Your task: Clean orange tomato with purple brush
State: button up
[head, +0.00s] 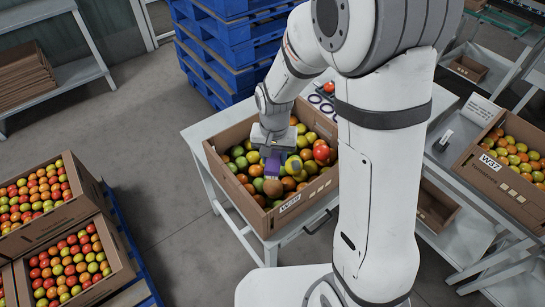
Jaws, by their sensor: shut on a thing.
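My gripper (272,150) reaches down over the open cardboard box (231,187) on the white table. It is shut on the purple brush (273,165), which hangs below the jaws. A round brown part, seemingly the bristles, shows at its lower end, just over the tomatoes in the box. Several orange tomatoes (288,184) lie in the box among green, yellow and red ones. I cannot tell which orange tomato is meant, or whether the brush touches one.
A panel with dark rings (322,103) lies behind the box, with a red tomato near it. Blue pallets (228,50) stand behind the table. More tomato boxes are at the left (75,262) and right (505,187). The box walls surround my gripper.

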aim_at(272, 189)
dwell(0.4)
jog(key=shift+s+f+b, duration=0.2)
jog(key=shift+f+b, duration=0.5)
jog(key=shift+f, duration=0.05)
jog(key=shift+s+a+f+b, duration=0.1)
jog(key=shift+s+f+b, duration=0.15)
jog(key=shift+f+b, duration=0.35)
jog(key=shift+s+a+f+b, duration=0.1)
jog(key=shift+s+f+b, duration=0.2)
jog(key=shift+f+b, duration=0.25)
jog(key=shift+s+f+b, duration=0.25)
jog(key=shift+f+b, duration=0.2)
jog(key=shift+f, duration=0.3)
jog(key=shift+f+b, duration=0.3)
jog(key=shift+f, duration=0.05)
jog(key=shift+w+d, duration=0.2)
jog(key=shift+w, duration=0.85)
jog(key=shift+s+a, duration=0.25)
jog(key=shift+s, duration=0.85)
jog(key=shift+s+a, duration=0.2)
jog(key=shift+s, duration=0.85)
jog(key=shift+w, duration=0.15)
